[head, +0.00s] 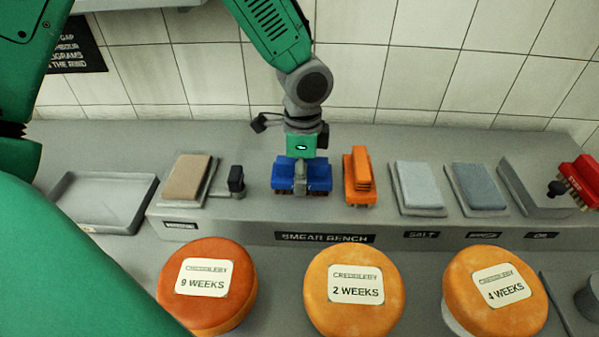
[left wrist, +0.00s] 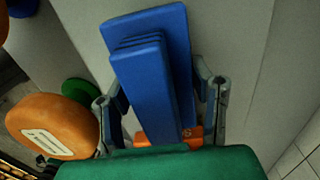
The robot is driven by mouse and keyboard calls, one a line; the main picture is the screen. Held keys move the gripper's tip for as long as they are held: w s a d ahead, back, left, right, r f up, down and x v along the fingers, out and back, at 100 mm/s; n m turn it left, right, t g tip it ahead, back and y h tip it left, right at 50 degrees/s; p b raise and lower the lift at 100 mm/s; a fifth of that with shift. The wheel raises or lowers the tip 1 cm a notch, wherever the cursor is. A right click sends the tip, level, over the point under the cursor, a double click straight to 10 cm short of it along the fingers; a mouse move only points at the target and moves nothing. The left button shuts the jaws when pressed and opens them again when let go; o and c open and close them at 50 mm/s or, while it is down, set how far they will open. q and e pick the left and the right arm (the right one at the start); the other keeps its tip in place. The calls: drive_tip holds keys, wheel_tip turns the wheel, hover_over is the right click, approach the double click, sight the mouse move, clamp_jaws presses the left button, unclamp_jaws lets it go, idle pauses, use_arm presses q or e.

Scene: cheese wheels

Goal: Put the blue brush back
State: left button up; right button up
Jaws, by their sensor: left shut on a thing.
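The blue brush (head: 283,178) is at the middle of the raised grey bench, between a small black-topped fitting and the orange brush (head: 358,178). My left gripper (head: 300,184) comes down on it from above and is shut on it. In the left wrist view the blue brush (left wrist: 150,85) lies between the two fingers of my left gripper (left wrist: 160,105). Its bristles point down at the bench top in the head view; whether they touch it I cannot tell. My right gripper is not in view.
A brown pad (head: 187,177) is to the left, with an empty grey tray (head: 100,190) beyond it. Pale (head: 420,186) and dark blue-grey (head: 478,187) pads and a red brush (head: 580,180) are to the right. Labelled cheese wheels (head: 353,305) stand in front.

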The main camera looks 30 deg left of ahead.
use_arm(q)
drive_tip(key=shift+w+d+r, duration=0.1)
drive_tip(key=shift+d, duration=0.2)
drive_tip(key=shift+a, duration=0.15)
drive_tip(key=o, duration=1.4)
drive_tip(key=shift+a+f, duration=0.2)
drive_tip(key=shift+a, duration=0.1)
drive_tip(key=shift+o, duration=0.8)
drive_tip(key=shift+a+f, duration=0.1)
drive_tip(key=shift+a, duration=0.2)
drive_tip(key=shift+a+f, duration=0.1)
drive_tip(key=shift+a, duration=0.3)
drive_tip(key=shift+d+r, duration=0.25)
drive_tip(key=shift+r, duration=0.1)
drive_tip(key=r, duration=0.2)
drive_tip(key=d+r, duration=0.1)
drive_tip(key=r, duration=0.3)
drive_tip(key=shift+w+d+r, duration=0.1)
drive_tip(key=shift+d+r, duration=0.15)
drive_tip(key=shift+r, duration=0.05)
drive_tip(key=r, duration=0.2)
drive_tip(key=a+r, duration=0.1)
drive_tip(key=r, duration=0.1)
drive_tip(key=shift+a, duration=0.15)
drive_tip(key=shift+w+r, duration=0.1)
drive_tip(key=shift+r, duration=0.55)
drive_tip(key=shift+d, duration=0.45)
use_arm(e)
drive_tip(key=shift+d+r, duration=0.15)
